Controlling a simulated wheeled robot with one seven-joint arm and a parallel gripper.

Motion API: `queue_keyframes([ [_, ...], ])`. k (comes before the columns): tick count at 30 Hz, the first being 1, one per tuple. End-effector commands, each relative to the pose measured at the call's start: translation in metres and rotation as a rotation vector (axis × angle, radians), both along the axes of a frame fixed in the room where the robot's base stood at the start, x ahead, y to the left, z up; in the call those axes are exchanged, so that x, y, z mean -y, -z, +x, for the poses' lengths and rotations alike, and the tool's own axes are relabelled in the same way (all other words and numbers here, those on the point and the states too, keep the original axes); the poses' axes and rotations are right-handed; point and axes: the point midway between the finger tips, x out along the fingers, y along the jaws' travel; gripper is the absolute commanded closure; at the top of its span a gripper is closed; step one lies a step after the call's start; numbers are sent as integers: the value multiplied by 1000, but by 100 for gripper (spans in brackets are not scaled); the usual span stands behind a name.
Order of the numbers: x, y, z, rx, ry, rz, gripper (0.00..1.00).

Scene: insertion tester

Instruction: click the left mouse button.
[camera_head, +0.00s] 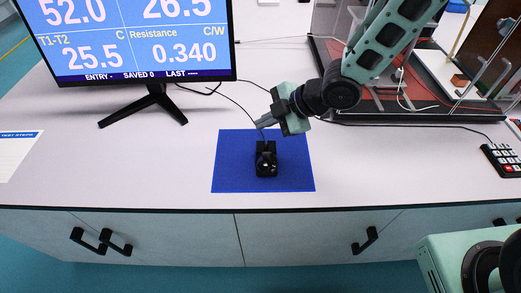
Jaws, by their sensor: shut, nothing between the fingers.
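The black mouse (266,164) lies on a blue mat (295,172) near the front edge of the white bench. Its rear is toward the bench front and its cable runs away toward the monitor. My gripper (259,126) is shut and empty. Its fingertips appear above the far part of the mat, just beyond the mouse's far end in the picture. I cannot tell how high they are. The mouse buttons are small and dark, so the left one is hard to make out.
A monitor (150,40) showing readings stands at the back left. A keypad (503,158) lies at the right. A framed tester (440,70) stands at the back right. A paper sheet (15,155) lies at the left. The bench around the mat is clear.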

Motion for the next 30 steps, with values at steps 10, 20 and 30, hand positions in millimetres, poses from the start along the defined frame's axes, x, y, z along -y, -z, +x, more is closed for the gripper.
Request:
queue_keyframes([
  [10, 0, 50, 0, 0, 0, 0, 100],
  [20, 0, 53, 0, 0, 0, 0, 100],
  [30, 0, 53, 0, 0, 0, 0, 100],
])
